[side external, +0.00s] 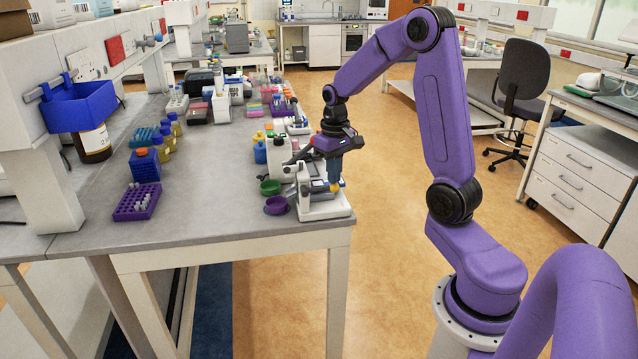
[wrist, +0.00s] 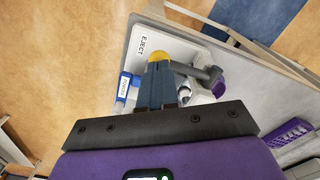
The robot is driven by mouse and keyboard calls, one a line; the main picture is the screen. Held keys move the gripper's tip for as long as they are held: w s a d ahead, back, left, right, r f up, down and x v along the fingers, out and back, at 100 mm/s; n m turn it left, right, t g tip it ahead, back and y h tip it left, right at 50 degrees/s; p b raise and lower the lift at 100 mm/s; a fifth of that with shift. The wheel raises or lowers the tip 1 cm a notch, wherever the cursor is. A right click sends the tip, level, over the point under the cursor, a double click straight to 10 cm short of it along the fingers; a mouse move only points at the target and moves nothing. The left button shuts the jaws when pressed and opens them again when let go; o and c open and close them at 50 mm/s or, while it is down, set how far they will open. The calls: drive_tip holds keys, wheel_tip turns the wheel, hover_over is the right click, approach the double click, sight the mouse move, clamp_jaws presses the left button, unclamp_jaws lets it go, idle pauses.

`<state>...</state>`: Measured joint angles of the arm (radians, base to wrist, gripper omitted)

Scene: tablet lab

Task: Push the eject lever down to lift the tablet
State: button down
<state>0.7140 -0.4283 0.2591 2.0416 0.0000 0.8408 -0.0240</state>
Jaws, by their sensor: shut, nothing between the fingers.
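The white device (side external: 323,209) stands at the near right corner of the bench, with EJECT printed on its white base (wrist: 146,38) in the wrist view. A yellow knob (wrist: 158,56), apparently the end of the eject lever, shows just beyond my fingertips; it is also seen in the side view (side external: 335,187). My gripper (wrist: 157,68) is shut and empty, its blue-grey fingers pointing down at the knob. They look to be at or right over it; contact cannot be told. A grey rod (wrist: 190,69) runs right from behind the fingers. I cannot make out the tablet.
A purple cup (side external: 276,206) and a green cup (side external: 270,187) stand left of the device. Bottles and racks crowd the bench behind it. A purple tube rack (side external: 136,203) is farther left. The bench middle (side external: 200,215) is clear.

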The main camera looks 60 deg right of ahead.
drive_tip(key=shift+r, duration=0.2)
drive_tip(key=shift+r, duration=0.45)
drive_tip(key=shift+r, duration=0.65)
drive_tip(key=shift+r, duration=0.6)
wheel_tip(320, 180, up, 5)
drive_tip(key=shift+r, duration=0.1)
idle(0.8)
